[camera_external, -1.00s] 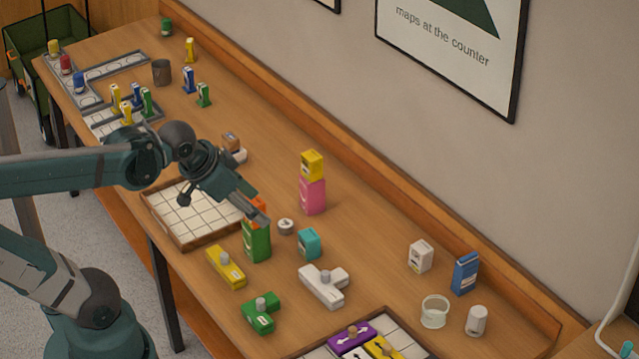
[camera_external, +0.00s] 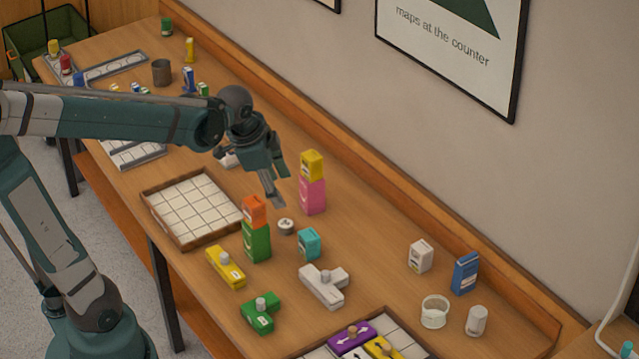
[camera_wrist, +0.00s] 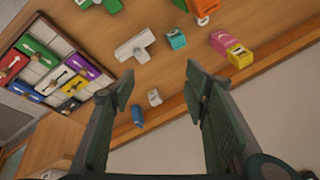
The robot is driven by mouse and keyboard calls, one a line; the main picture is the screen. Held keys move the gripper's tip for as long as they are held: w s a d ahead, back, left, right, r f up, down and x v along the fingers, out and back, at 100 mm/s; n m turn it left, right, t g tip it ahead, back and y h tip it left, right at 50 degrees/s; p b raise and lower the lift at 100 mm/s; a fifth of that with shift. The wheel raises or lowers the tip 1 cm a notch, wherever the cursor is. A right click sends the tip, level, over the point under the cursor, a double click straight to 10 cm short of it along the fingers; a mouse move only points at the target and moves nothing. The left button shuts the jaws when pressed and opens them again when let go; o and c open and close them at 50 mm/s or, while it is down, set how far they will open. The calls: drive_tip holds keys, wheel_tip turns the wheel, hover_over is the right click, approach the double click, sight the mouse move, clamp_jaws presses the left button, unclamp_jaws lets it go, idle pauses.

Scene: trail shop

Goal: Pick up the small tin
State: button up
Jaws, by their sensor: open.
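The small tin (camera_external: 286,227) is a short, pale round can with a dark mark on top. It stands on the counter between the green box with an orange box on it and the pink box. In the wrist view the tin (camera_wrist: 203,20) shows at the top edge, beside the orange box. My gripper (camera_external: 277,202) points down, above and a little behind the tin in the external view, apart from it. In the wrist view the fingers of my gripper (camera_wrist: 160,78) are spread with nothing between them.
The orange box (camera_external: 254,210) on the green box (camera_external: 257,242) stands left of the tin. The yellow box (camera_external: 312,165) on the pink box (camera_external: 312,195) stands behind right. A teal box (camera_external: 309,243) is close on the right. A gridded tray (camera_external: 165,230) lies left.

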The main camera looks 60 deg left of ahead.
drive_tip(key=w+a+f+m+g+b, duration=0.1)
drive_tip(key=w+a+f+m+g, duration=0.1)
drive_tip(key=w+a+f+m, duration=0.55)
drive_tip(key=m+g+b, duration=0.1)
drive_tip(key=m+g, duration=0.1)
hover_over(285, 223)
drive_tip(key=shift+h, duration=0.3)
drive_tip(key=f, duration=1.6)
drive_tip(key=shift+s+d+f, duration=0.2)
drive_tip(key=shift+d+f, duration=0.15)
drive_tip(key=shift+f, duration=0.05)
drive_tip(key=shift+a+f+m, duration=0.2)
drive_tip(key=shift+f+m, duration=0.05)
drive_tip(key=shift+f, duration=0.1)
drive_tip(key=shift+f, duration=0.1)
drive_tip(key=shift+f+b, duration=0.3)
drive_tip(key=shift+f, duration=0.85)
drive_tip(key=shift+f, duration=0.1)
drive_tip(key=shift+w+a+f+b, duration=0.1)
drive_tip(key=shift+f+b, duration=0.15)
drive_tip(key=shift+f, duration=1)
drive_tip(key=shift+w+a+f+b, duration=0.1)
drive_tip(key=shift+f+b, duration=0.1)
drive_tip(key=shift+f, duration=1.05)
drive_tip(key=shift+d, duration=0.1)
